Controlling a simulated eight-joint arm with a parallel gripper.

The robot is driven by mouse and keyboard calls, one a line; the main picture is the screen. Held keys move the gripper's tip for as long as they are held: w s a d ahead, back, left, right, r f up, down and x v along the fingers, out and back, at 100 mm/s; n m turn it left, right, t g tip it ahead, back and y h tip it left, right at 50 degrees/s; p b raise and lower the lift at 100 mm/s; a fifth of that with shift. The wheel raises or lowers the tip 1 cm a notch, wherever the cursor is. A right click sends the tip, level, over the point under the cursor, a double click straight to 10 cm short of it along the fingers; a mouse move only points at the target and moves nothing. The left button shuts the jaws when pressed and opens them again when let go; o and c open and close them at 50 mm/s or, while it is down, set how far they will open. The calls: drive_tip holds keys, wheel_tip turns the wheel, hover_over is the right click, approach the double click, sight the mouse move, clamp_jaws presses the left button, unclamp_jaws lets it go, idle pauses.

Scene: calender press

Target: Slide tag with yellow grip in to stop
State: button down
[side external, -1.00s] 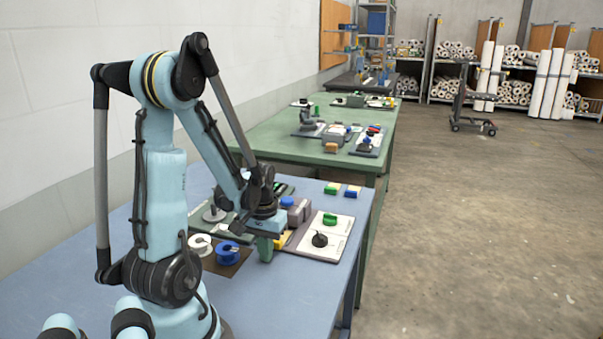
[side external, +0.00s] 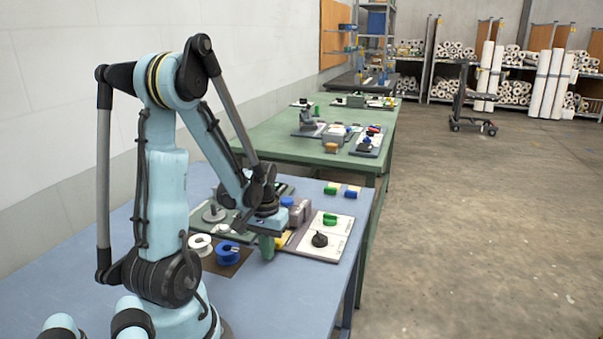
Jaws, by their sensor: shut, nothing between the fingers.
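A small yellow part (side external: 282,242), which looks like the yellow grip of the tag, shows just to the right of my gripper. It lies low beside a grey block (side external: 300,210) on the board. The rest of the tag is too small or hidden to make out. My gripper (side external: 266,247), with green fingers, points down at the front left edge of the board, close beside the yellow part. The fingers look shut and hold nothing visible. I cannot tell whether they touch the yellow part.
A white panel (side external: 335,225) to the right carries a green knob (side external: 330,219) and a black knob (side external: 320,239). White (side external: 201,244) and blue (side external: 228,253) spools stand left of my gripper. Green (side external: 331,188) and blue-topped (side external: 352,192) blocks lie behind. The blue table's front (side external: 285,300) is clear.

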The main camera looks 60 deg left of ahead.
drive_tip(key=shift+w+a, duration=0.45)
drive_tip(key=shift+w+a, duration=0.25)
drive_tip(key=shift+w+a, duration=0.15)
drive_tip(key=shift+w+a, duration=1.95)
drive_tip(key=shift+a, duration=0.1)
idle(0.4)
drive_tip(key=shift+s+d+r, duration=0.2)
drive_tip(key=shift+d+r, duration=0.05)
drive_tip(key=shift+r, duration=0.75)
drive_tip(key=shift+s+d+r, duration=0.2)
drive_tip(key=shift+r, duration=0.8)
drive_tip(key=shift+s+d+r, duration=0.2)
drive_tip(key=shift+d+r, duration=0.05)
drive_tip(key=shift+r, duration=0.75)
